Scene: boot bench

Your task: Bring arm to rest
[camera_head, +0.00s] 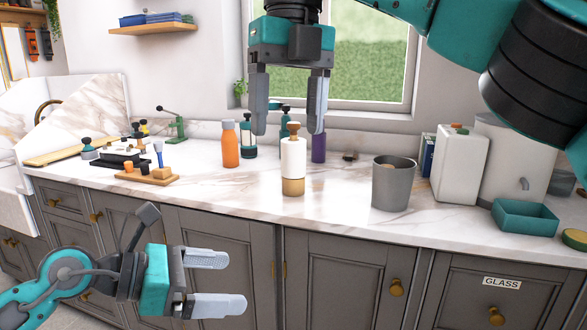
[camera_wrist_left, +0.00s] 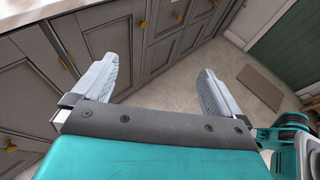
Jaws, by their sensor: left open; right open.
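My left gripper (camera_head: 222,282) is low at the left, in front of the grey cabinet doors and below the counter edge. Its fingers are apart and nothing is between them. In the left wrist view my left gripper (camera_wrist_left: 157,95) is open over the tiled floor (camera_wrist_left: 165,78), with cabinet fronts beyond. My right gripper (camera_head: 289,115) hangs from the top of the head view, pointing down over the counter. Its fingers are spread apart.
The marble counter (camera_head: 235,187) also holds an orange bottle (camera_head: 230,146), a purple bottle (camera_head: 318,147), a grey bin (camera_head: 392,186), a white canister (camera_head: 456,165) and a teal tray (camera_head: 524,217). A wooden board (camera_head: 147,176) with small items lies left. Part of my arm covers the upper right.

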